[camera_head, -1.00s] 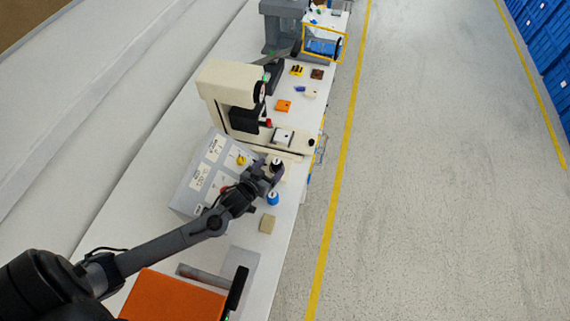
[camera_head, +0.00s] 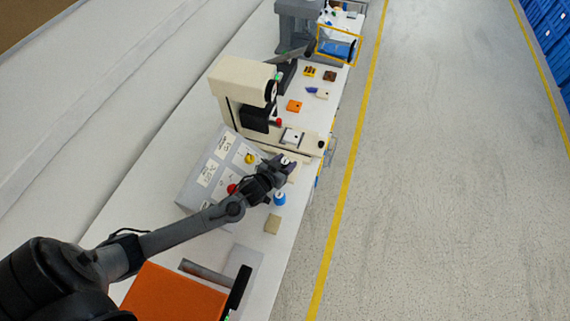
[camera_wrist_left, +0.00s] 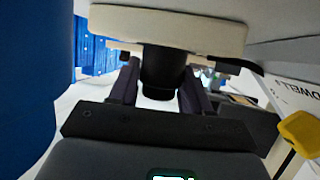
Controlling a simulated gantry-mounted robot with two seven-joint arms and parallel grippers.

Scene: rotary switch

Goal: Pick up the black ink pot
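The black ink pot (camera_wrist_left: 163,72) is between the fingers of my left gripper (camera_wrist_left: 160,80) in the left wrist view. In that view it is dark with a pale end and borders a cream base (camera_wrist_left: 165,27). My left gripper (camera_head: 284,163) appears open, with one finger close on each side of the pot. Firm contact is not clear. In the head view only the pale top of the ink pot (camera_head: 285,160) shows; the fingers hide the rest. My right gripper is not in view.
A grey switch panel with a yellow knob (camera_head: 249,158) and a red knob (camera_head: 232,188) lies left of the gripper. A blue spool-like item (camera_head: 280,198) and a tan block (camera_head: 272,224) are near. A cream machine (camera_head: 243,80) stands beyond.

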